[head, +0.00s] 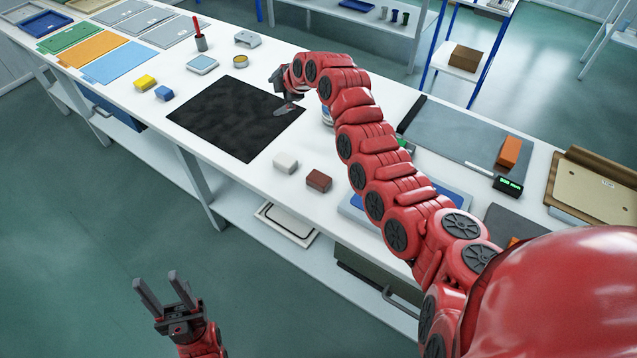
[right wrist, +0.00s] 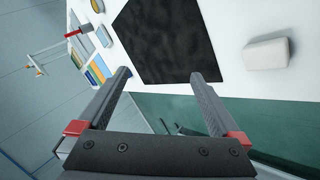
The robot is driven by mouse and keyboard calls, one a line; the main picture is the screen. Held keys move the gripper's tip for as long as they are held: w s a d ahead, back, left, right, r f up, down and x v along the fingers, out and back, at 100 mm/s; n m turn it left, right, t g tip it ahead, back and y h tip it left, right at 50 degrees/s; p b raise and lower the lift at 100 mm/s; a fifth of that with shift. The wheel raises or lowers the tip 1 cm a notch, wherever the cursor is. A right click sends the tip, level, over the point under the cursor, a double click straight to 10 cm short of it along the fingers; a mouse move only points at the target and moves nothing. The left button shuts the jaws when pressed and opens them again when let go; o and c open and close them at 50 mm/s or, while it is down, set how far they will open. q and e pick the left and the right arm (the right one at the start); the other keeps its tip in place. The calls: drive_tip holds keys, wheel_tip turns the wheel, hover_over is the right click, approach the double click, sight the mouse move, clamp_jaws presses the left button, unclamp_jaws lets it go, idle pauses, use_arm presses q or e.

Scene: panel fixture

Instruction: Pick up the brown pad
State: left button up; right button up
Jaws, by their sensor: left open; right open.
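The brown pad (head: 319,180) is a small reddish-brown block on the white table, near its front edge. It lies just right of a white block (head: 285,163). The white block also shows in the right wrist view (right wrist: 267,54); the brown pad does not. My right gripper (head: 281,98) is open and empty over the far right part of the black mat (head: 225,120), beyond the pad. Its two fingers (right wrist: 163,80) show apart in the right wrist view. My left gripper (head: 158,290) is open and empty, low in front of the table, over the floor.
My right arm passes close to the right of the brown pad. A yellow block (head: 146,82) and a blue block (head: 164,93) lie left of the mat. An orange block (head: 510,151) stands on a grey panel at right. The table is bare around the pad's front.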

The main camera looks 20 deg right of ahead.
drive_tip(key=s+d+n+g+h, duration=0.2)
drive_tip(key=s+n+g, duration=0.25)
drive_tip(key=s, duration=0.45)
drive_tip(key=n+g+h+p, duration=0.1)
drive_tip(key=n+g+h, duration=0.1)
drive_tip(key=n+g, duration=0.15)
hover_over(319, 177)
drive_tip(key=shift+m, duration=0.5)
drive_tip(key=f, duration=1)
drive_tip(key=shift+a+f, duration=0.2)
drive_tip(key=shift+a, duration=0.1)
drive_tip(key=f+p, duration=0.1)
drive_tip(key=f, duration=0.1)
drive_tip(key=f+p, duration=0.1)
drive_tip(key=f, duration=0.2)
drive_tip(key=shift+s+d+f, duration=0.1)
drive_tip(key=shift+d+f, duration=0.05)
drive_tip(key=shift+d, duration=0.05)
drive_tip(key=shift+d+f, duration=0.1)
drive_tip(key=shift+f, duration=0.3)
drive_tip(key=c, duration=1.2)
